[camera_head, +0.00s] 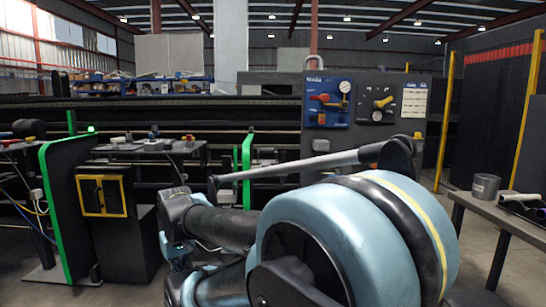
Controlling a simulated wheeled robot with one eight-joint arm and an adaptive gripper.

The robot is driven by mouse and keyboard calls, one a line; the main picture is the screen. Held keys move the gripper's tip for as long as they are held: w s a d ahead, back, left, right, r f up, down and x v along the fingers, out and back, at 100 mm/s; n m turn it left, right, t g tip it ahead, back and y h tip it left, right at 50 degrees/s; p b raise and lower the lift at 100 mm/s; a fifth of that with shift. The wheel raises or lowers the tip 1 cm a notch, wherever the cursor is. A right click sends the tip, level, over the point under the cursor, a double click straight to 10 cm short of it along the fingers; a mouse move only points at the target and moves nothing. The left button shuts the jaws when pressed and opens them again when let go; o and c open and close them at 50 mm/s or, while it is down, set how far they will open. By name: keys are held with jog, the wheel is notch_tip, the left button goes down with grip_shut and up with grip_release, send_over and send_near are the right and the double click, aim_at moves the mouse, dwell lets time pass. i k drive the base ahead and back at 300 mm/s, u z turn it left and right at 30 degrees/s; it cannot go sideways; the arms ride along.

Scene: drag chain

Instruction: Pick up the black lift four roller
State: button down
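I cannot pick out the black lift four roller with certainty. A dark rounded object (30,128) sits at the far left edge, too small to identify. Dark horizontal bars or rollers (230,112) run across the machine behind the benches. My own blue-grey and black arm fills the lower middle and right and hides much of the floor and machine behind it. I cannot make out my gripper's fingers in this view, nor anything held in them.
A control panel (330,101) with gauges and levers stands behind my arm. A green-edged frame (68,210) and a yellow-framed black box (103,196) stand left. A table (480,207) at right carries a grey cylinder (485,187) and tubes (518,197). Yellow posts (445,120) stand behind.

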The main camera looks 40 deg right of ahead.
aim_at(263, 152)
jog(key=z, duration=1.15)
jog(key=i, duration=1)
jog(key=z, duration=0.75)
jog(key=k, duration=1.1)
jog(key=u, duration=0.2)
